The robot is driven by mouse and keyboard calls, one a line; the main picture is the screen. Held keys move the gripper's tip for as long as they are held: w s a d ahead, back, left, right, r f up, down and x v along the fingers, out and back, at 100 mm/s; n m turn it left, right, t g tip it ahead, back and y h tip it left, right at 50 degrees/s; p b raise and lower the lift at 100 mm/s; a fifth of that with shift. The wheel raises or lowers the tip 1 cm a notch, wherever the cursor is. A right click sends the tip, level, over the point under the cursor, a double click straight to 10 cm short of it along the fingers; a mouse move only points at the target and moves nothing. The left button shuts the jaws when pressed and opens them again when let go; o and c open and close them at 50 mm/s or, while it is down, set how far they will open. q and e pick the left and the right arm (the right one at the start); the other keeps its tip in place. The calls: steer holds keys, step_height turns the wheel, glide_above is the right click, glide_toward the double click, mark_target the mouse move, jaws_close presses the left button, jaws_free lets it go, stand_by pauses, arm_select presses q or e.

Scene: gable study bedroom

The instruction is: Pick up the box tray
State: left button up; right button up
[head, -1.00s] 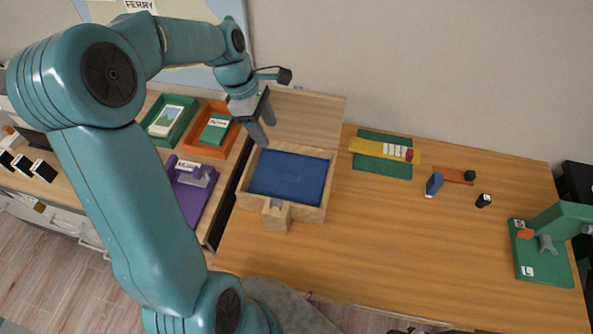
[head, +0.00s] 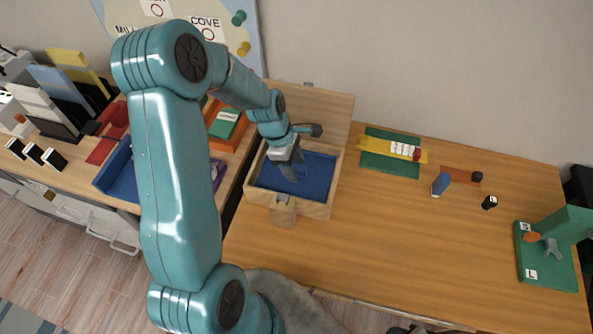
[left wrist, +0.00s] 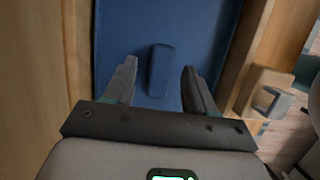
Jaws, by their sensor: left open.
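The box tray (head: 318,176) is a flat blue panel lying inside an open wooden box (head: 317,210) on the desk. In the left wrist view the tray (left wrist: 210,35) shows a raised blue grip bar (left wrist: 159,70) in its middle. My left gripper (head: 291,175) is over the tray, inside the outline of the box, pointing down. In the left wrist view my left gripper (left wrist: 158,82) is open, with one finger on each side of the grip bar and gaps on both sides. Whether the fingertips touch the tray cannot be told. My right gripper is not in view.
The box lid (head: 315,110) stands open at the back. A latch (head: 284,208) is on the box front. To the right are a green mat (head: 390,166) with a yellow strip, a blue block (head: 440,184) and a green stand (head: 545,262). The front desk area is clear.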

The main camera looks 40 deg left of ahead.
arm_select(q)
steer(key=shift+s+f, duration=0.1)
steer(key=shift+f, duration=0.2)
jaws_close()
steer(key=shift+r, duration=0.2)
